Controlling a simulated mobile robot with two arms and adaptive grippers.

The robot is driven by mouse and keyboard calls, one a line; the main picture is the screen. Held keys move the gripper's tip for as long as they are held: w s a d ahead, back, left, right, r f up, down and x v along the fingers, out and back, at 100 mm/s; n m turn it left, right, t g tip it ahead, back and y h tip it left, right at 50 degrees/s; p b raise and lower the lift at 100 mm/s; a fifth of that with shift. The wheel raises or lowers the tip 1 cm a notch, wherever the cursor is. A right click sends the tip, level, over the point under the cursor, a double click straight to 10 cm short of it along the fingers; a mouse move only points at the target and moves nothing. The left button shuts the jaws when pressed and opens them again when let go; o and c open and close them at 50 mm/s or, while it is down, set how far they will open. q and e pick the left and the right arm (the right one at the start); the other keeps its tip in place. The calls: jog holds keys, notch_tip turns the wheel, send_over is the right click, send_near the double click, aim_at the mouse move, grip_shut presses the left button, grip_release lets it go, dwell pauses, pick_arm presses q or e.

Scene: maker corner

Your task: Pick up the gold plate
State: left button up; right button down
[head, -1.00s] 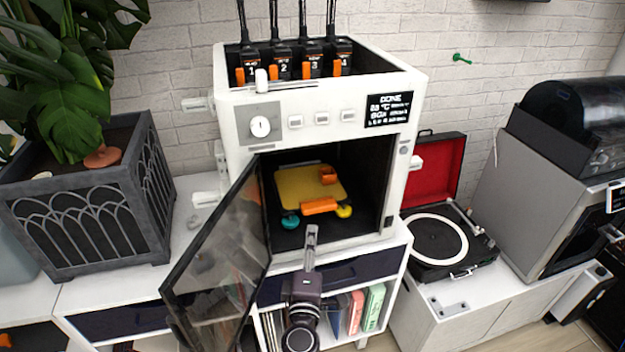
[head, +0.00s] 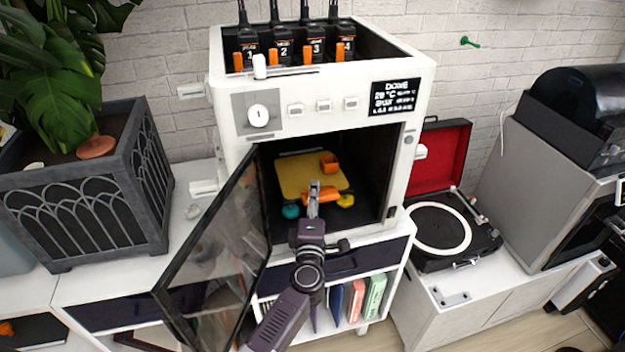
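The gold plate (head: 302,171) lies flat inside the open chamber of the white printer-like machine (head: 233,165). An orange piece (head: 329,162) sits on the plate's back right, and another orange piece (head: 308,199) is at its front edge. My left gripper (head: 314,190) reaches in from below, in front of that front piece and partly hiding it. Its fingers are seen edge-on, so I cannot tell whether they are open, or whether they touch the piece. My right gripper is not in view.
The glass door (head: 212,245) stands swung open to the left of my arm. A teal round foot (head: 291,211) and a yellow one (head: 346,200) show near the plate's front. A turntable (head: 440,230) is at the right, a planter (head: 90,190) at the left.

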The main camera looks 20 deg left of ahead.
pick_arm(q)
jog(key=c, duration=0.3)
grip_shut()
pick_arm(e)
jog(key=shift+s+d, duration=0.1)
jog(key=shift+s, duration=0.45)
